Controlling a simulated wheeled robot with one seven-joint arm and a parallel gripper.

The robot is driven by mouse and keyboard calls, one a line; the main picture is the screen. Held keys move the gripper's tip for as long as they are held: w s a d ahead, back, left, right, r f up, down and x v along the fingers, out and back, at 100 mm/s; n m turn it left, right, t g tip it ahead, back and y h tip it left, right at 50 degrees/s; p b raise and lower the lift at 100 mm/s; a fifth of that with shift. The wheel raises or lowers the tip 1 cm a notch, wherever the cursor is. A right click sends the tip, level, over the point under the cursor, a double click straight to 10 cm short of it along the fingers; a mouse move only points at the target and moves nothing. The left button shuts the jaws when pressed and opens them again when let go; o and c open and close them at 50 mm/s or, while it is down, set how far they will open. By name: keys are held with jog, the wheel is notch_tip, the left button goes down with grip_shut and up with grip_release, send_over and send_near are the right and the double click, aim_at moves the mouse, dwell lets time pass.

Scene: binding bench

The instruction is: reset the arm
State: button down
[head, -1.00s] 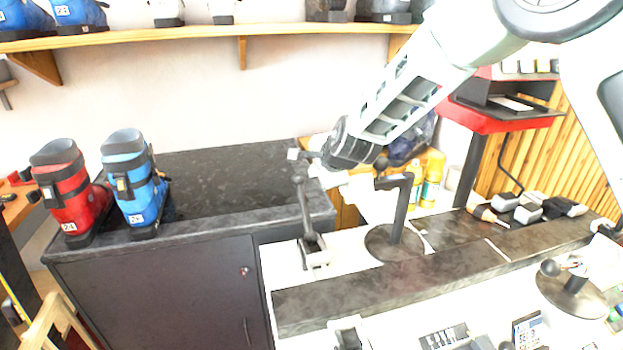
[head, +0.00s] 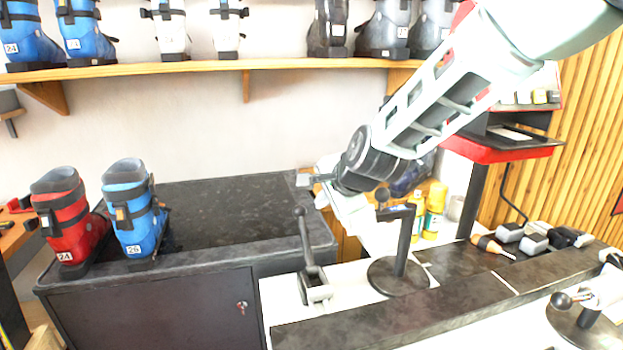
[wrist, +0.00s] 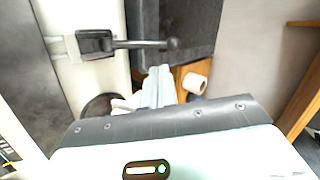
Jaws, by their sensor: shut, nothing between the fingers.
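No other object belongs to this task.
A red boot (head: 68,222) and a blue boot (head: 133,212) stand on the cabinet's left end. Yellow bottles (head: 434,208) stand behind the post. A shelf (head: 200,70) of boots runs along the wall. The dark cabinet top (head: 235,200) is mostly clear.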

jog(key=s+n+g, duration=0.4)
jog(key=s+n, duration=0.5)
jog(key=s, duration=0.9)
jog(key=s+d+f+n+g+h, duration=0.1)
jog(key=s+d+n, duration=0.3)
jog(key=s, duration=0.5)
jog(key=s+d+f+n+g+h, duration=0.2)
jog(key=s+n, duration=0.4)
jog(key=s, duration=0.3)
jog(key=shift+s+d+n+g, duration=0.4)
jog(key=shift+d+g, duration=0.1)
jog(key=shift+d, duration=0.45)
jog(key=shift+w, duration=0.1)
